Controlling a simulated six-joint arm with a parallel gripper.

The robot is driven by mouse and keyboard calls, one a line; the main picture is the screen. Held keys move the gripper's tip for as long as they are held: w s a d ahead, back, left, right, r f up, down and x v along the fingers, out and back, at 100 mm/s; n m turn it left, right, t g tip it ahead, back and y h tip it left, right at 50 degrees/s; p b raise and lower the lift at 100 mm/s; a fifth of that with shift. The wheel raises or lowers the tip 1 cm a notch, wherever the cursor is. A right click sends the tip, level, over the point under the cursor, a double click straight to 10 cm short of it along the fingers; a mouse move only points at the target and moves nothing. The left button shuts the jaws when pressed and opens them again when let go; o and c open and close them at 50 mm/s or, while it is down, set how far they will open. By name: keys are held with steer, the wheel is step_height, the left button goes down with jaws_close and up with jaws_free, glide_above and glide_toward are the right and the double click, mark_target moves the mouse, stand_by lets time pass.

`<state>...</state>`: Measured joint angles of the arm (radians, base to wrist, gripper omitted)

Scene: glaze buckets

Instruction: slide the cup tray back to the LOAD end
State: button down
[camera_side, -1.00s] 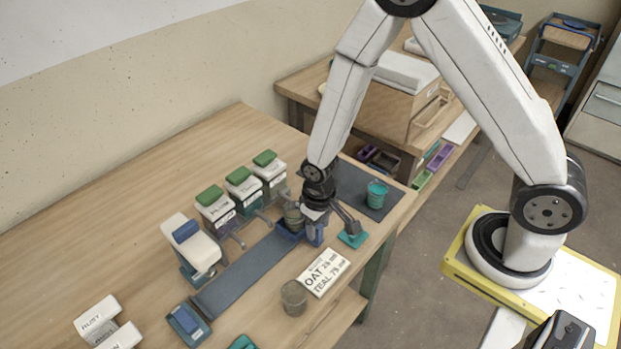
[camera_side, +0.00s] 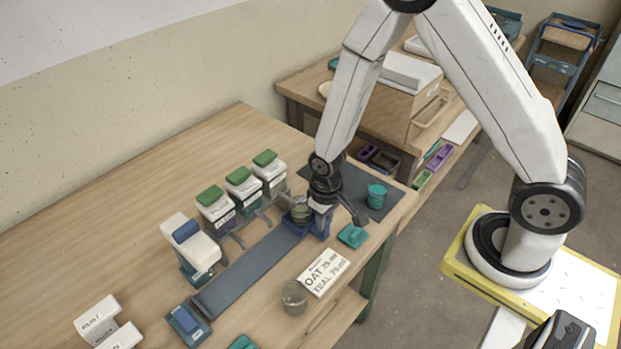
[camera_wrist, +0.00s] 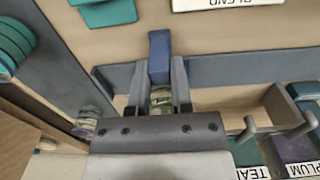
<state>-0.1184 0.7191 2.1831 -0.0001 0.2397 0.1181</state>
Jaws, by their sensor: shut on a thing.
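The cup tray (camera_side: 297,228) is a small blue carrier at the far right end of a dark straight rail (camera_side: 245,272). A greenish-grey cup (camera_side: 301,212) stands in it; my gripper partly hides both. My gripper (camera_side: 322,212) is down at the tray and shut on its blue upright tab. In the wrist view, my gripper's fingers (camera_wrist: 159,85) lie on either side of the blue tab (camera_wrist: 159,50), with the banded cup (camera_wrist: 161,97) just below. No LOAD marking is readable in these views.
Several green-topped dispensers (camera_side: 241,185) line the rail's far side. A teal cup (camera_side: 376,195) stands on a dark mat. A blue block (camera_side: 187,323) stands by the rail's near-left end.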

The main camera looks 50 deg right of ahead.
steer(key=shift+d, duration=2.75)
steer(key=c, duration=0.6)
jaws_free()
steer(key=shift+r, duration=0.1)
step_height(320, 180, up, 7)
